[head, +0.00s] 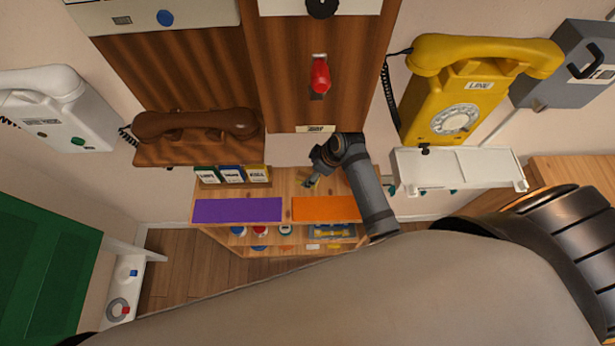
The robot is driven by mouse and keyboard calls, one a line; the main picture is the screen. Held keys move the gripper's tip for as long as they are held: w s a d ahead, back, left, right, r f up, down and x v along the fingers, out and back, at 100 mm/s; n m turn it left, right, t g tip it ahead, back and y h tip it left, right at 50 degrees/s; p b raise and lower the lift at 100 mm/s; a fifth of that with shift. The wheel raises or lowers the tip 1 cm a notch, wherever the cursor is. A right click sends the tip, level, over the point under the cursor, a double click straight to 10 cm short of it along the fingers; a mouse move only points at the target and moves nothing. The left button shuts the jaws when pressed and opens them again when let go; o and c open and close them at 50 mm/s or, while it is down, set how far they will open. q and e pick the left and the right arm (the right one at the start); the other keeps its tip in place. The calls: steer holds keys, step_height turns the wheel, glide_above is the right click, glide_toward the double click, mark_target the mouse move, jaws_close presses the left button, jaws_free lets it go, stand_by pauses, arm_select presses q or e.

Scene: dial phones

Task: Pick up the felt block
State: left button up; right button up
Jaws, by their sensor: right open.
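My right gripper (310,181) is small in the head view, over the back of the wooden shelf top, behind the orange mat. It is open, with its fingers pointing down and to the left. A small tan-yellow piece shows close to its fingertips; I cannot tell whether it is the felt block or whether the fingers touch it. No other thing is clearly a felt block. My left gripper is not in view.
The shelf top (286,211) bears a purple mat (238,210), an orange mat (326,208) and several small boxes (231,175). A yellow dial phone (455,100) and a white tray (458,168) are at right. A brown handset (195,125) hangs at left.

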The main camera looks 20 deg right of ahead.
mark_target(308, 176)
steer(key=x, duration=0.4)
steer(key=shift+f, duration=0.3)
steer(key=shift+s, duration=0.1)
steer(key=c, duration=1.3)
steer(key=shift+o, duration=0.2)
